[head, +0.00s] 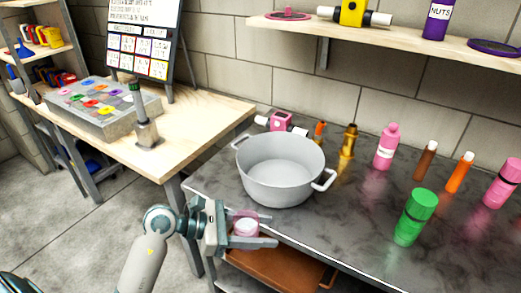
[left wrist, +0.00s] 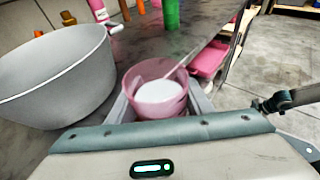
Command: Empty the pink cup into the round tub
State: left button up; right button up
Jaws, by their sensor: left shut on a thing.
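The pink cup (head: 244,216) is translucent and upright, with a white content (left wrist: 160,91) inside. My left gripper (head: 257,236) is shut on the cup near the front edge of the dark counter. In the left wrist view the cup (left wrist: 157,107) sits between the two fingers. The round tub (head: 281,187) is a light grey pot with two side handles, standing on the counter just behind and right of the cup. The tub (left wrist: 58,82) is left of the cup in the left wrist view. The visible inside of the tub looks empty. My right gripper is not in view.
Pink, green, orange and brass bottles stand on the counter (head: 330,245) right of and behind the tub, with a green bottle (head: 414,217) nearest the front. A pink device (head: 281,122) is behind the tub. A wooden table (head: 190,125) with a grey tray stands left.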

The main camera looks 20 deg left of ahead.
aim_at(278, 169)
jog(key=i+j, duration=0.1)
jog(key=j, duration=0.4)
jog(key=i+j+u, duration=0.1)
jog(key=j, duration=0.4)
jog(key=i+j, duration=0.5)
jog(key=j, duration=0.2)
jog(key=k+u, duration=0.05)
